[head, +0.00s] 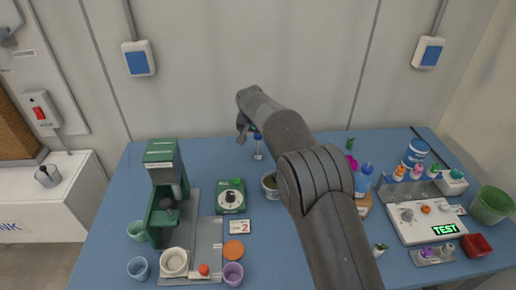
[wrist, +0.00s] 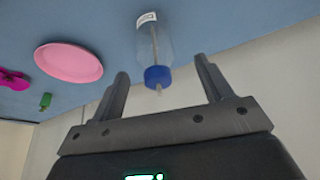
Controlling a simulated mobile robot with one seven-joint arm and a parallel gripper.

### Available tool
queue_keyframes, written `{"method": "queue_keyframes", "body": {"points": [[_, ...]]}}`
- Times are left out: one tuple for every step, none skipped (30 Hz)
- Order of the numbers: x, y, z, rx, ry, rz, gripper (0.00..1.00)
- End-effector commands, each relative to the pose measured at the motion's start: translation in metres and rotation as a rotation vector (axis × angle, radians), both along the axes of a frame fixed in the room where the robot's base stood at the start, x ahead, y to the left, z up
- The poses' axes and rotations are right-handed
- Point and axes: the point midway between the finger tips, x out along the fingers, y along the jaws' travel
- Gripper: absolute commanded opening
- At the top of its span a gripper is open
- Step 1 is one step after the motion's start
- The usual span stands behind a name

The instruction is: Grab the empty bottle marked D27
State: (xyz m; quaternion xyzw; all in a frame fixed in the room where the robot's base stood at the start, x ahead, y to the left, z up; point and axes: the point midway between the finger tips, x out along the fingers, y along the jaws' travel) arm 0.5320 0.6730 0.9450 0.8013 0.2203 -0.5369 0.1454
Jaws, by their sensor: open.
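A clear bottle (wrist: 152,45) with a blue cap and a white label stands ahead of my gripper in the wrist view, which shows the scene upside down. The label's marking is too small to read, so I cannot tell whether it says D27. The bottle looks empty apart from a thin tube inside. In the head view, the clear bottle (head: 258,152) stands at the back of the blue table, just right of my gripper (head: 243,130). In the wrist view, my gripper (wrist: 161,72) is open, its fingers apart on either side of the bottle's cap end, not closed on it.
A pink disc (wrist: 68,62) lies beside the bottle in the wrist view. A green device (head: 231,197) and a green stand (head: 163,195) are at front left. A blue bottle (head: 363,180) and a rack of small bottles (head: 409,190) are at right. The wall rises behind.

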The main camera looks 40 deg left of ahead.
Motion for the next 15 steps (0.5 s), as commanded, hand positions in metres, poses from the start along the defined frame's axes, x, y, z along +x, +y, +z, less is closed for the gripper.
{"method": "queue_keyframes", "body": {"points": [[0.002,0.001,-0.005,0.0,0.0,0.0,0.72],[0.003,0.001,-0.007,0.001,-0.001,0.0,0.72],[0.004,0.002,-0.009,0.002,-0.001,-0.001,0.72],[0.004,0.002,-0.01,0.002,-0.001,-0.001,0.72],[0.005,0.001,-0.012,0.002,-0.001,-0.001,0.72],[0.006,0.001,-0.016,0.001,-0.001,-0.001,0.72],[0.008,0.001,-0.02,0.0,0.0,-0.001,0.72],[0.009,0.001,-0.024,-0.001,0.001,-0.001,0.72],[0.011,0.001,-0.03,-0.001,0.001,-0.001,0.72],[0.013,0.001,-0.034,-0.001,0.001,-0.002,0.72],[0.015,0.001,-0.039,-0.001,0.001,-0.002,0.72],[0.016,0.003,-0.045,0.0,0.001,-0.001,0.72],[0.018,0.004,-0.048,0.0,0.0,-0.001,0.72],[0.019,0.004,-0.051,0.001,-0.001,-0.001,0.72],[0.02,0.005,-0.054,0.001,-0.001,-0.001,0.72]]}}
